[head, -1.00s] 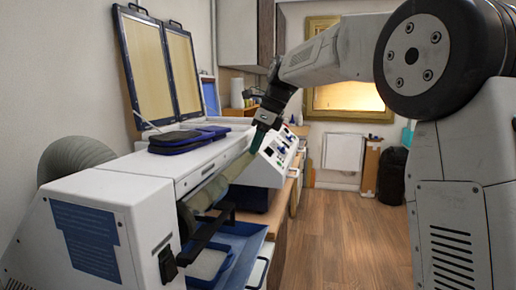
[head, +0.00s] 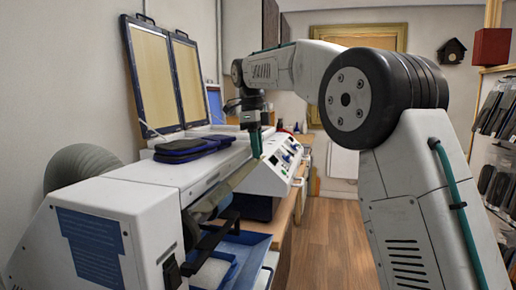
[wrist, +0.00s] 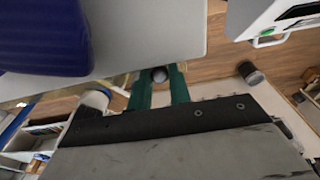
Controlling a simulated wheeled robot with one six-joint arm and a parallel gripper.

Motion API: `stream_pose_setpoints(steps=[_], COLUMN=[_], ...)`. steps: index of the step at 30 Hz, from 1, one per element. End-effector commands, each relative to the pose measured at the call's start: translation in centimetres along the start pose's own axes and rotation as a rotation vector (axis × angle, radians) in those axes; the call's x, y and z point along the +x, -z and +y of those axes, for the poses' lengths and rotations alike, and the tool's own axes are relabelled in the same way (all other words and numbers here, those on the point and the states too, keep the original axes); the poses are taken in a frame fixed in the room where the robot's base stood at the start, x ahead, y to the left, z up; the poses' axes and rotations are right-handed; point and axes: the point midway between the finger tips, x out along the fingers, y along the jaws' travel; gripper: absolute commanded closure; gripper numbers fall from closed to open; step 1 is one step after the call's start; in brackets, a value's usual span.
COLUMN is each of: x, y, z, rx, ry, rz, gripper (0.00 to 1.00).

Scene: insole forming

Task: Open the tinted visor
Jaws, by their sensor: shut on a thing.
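The tinted visor (head: 234,184), a greenish-brown see-through strip, runs along the front side of the long white machine (head: 160,172), slanting down outward. My gripper (head: 255,145) points down at the far end of this strip, beside the machine's front edge. In the wrist view, the green fingers of my gripper (wrist: 160,90) are shut on a small dark round piece (wrist: 160,75), next to the light top of the machine. I cannot tell whether this piece belongs to the visor; the visor is not clear in that view.
A dark blue padded item (head: 190,146) lies on the machine top, before an upright two-panel frame (head: 150,75). A control box (head: 278,165) with knobs stands just beyond. A blue tray (head: 232,255) sits below the visor. Shelves (head: 495,130) stand at right; wooden floor between is free.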

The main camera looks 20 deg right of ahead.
Motion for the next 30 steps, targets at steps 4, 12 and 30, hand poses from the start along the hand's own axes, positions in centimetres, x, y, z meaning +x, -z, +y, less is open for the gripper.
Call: stream_pose_setpoints(steps=[4,12,30], x=[0.0,0.0,-4.4], y=[0.0,0.0,-0.1], z=[0.0,0.0,-0.1], rx=[0.000,-0.001,-0.001], ry=[0.001,0.000,0.003], rz=[0.000,-0.001,-0.003], gripper=[1.00,0.59,0.59])
